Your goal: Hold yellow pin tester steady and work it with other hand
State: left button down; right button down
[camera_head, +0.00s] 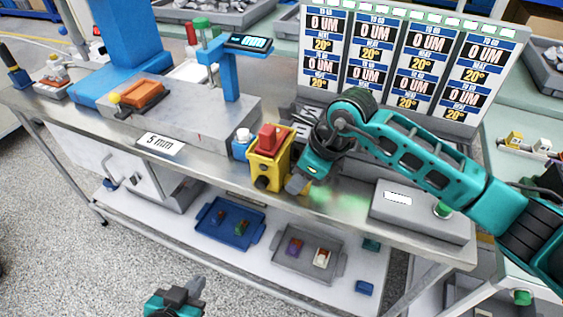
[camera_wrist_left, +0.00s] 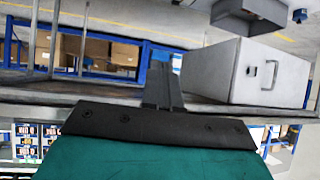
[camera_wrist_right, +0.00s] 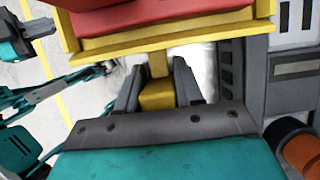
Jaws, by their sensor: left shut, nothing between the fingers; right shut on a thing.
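The yellow pin tester (camera_head: 262,172) with a red block on top (camera_head: 268,138) stands upright at the front edge of the bench. It has a dark round knob on its front face. My right gripper (camera_head: 293,184) is at its right side. In the right wrist view its fingers (camera_wrist_right: 157,90) are shut on the tester's small yellow grip block, which joins the yellow body (camera_wrist_right: 160,38) by a short stem. My left gripper (camera_head: 195,288) is low at the bottom of the head view, shut and empty, well away from the tester. Its closed fingers show in the left wrist view (camera_wrist_left: 164,84).
A small blue block with a white top (camera_head: 241,146) stands just left of the tester. A grey box with a green button (camera_head: 425,210) is to the right. A display board (camera_head: 405,62) stands behind. Blue (camera_head: 230,224) and grey (camera_head: 306,255) trays lie on the lower shelf.

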aim_at(261, 183)
pick_arm(q)
jog(key=w+d+r+m+g+h, duration=0.1)
jog(key=d+r+m+g+h, duration=0.1)
jog(key=r, duration=0.6)
jog(key=w+d+r+m+g+h, duration=0.1)
jog(key=d+r+m+h, duration=0.3)
jog(key=r, duration=0.4)
jog(key=shift+w+d+m+g+h, duration=0.25)
jog(key=shift+d+m+g+h, duration=0.15)
jog(key=shift+d+m+g, duration=0.5)
jog(key=shift+a+f, duration=0.1)
jog(key=shift+a, duration=0.05)
jog(key=w+d, duration=0.3)
jog(key=w, duration=0.5)
jog(key=shift+d, duration=0.2)
jog(key=shift+w, duration=0.25)
dwell(0.5)
jog(key=shift+w+d, duration=0.15)
jog(key=shift+w, duration=0.1)
